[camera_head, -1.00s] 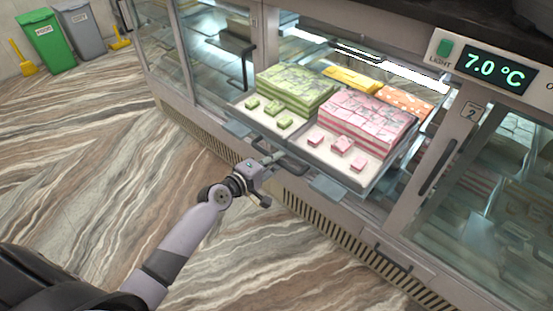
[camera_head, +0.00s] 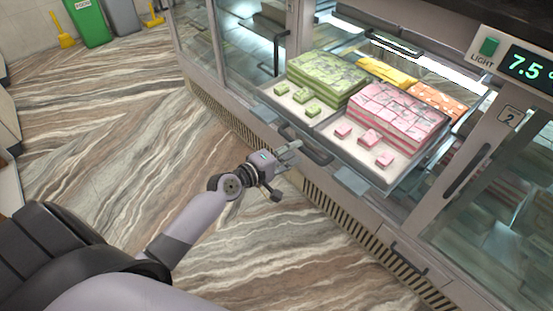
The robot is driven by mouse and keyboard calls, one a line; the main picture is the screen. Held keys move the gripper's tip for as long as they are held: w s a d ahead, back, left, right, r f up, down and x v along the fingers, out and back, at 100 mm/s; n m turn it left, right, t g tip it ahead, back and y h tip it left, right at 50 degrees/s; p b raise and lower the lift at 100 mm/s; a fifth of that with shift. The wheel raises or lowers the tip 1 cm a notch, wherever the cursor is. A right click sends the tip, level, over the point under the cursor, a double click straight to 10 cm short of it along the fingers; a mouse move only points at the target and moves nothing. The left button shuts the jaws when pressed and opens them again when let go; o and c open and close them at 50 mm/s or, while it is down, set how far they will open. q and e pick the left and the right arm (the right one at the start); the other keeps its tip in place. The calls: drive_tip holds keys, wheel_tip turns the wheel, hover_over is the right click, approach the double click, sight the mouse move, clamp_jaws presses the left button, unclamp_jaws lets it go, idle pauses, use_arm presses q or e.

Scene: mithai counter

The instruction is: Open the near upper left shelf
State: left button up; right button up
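A shelf (camera_head: 318,129) of the glass counter is pulled partway out, its front edge standing out past the counter's face. It carries green sweets (camera_head: 325,78) at the left and pink sweets (camera_head: 398,115) at the right. A dark bar handle (camera_head: 306,146) runs along its front. My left gripper (camera_head: 284,170) is just in front of this handle, toward its left end. Its fingers look spread, with nothing visible between them. Contact with the handle cannot be told. My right gripper is not in view.
A sliding glass door with a dark handle (camera_head: 467,172) and a "2" label is at the right. A display (camera_head: 527,66) reads about 7.5. Green (camera_head: 88,22) and grey (camera_head: 121,16) bins stand far left. The marbled floor (camera_head: 110,140) before the counter is clear.

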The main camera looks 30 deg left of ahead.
use_arm(q)
drive_tip(key=v, duration=0.8)
drive_tip(key=shift+s+f, duration=0.1)
drive_tip(key=shift+s, duration=0.05)
drive_tip(key=s+a+f+m+g+y, duration=0.15)
drive_tip(key=s+f, duration=0.25)
drive_tip(key=f, duration=0.7)
drive_tip(key=s+a+f+m+g+y, duration=0.1)
drive_tip(key=s+f+m+g, duration=0.3)
drive_tip(key=f, duration=0.6)
drive_tip(key=s+a+f+m+g+y, duration=0.15)
drive_tip(key=s+f, duration=0.35)
drive_tip(key=f, duration=0.6)
drive_tip(key=s+d+f+m+g, duration=0.2)
drive_tip(key=s+f, duration=0.3)
drive_tip(key=s, duration=0.4)
drive_tip(key=s+d+f+m+g+y+p, duration=0.1)
drive_tip(key=s+f+m, duration=0.3)
drive_tip(key=s, duration=0.5)
drive_tip(key=s+d+f+m+g, duration=0.3)
drive_tip(key=s+f, duration=0.4)
drive_tip(key=s, duration=0.2)
drive_tip(key=shift+s+d+m+g+p, duration=0.3)
drive_tip(key=shift+s+d, duration=0.1)
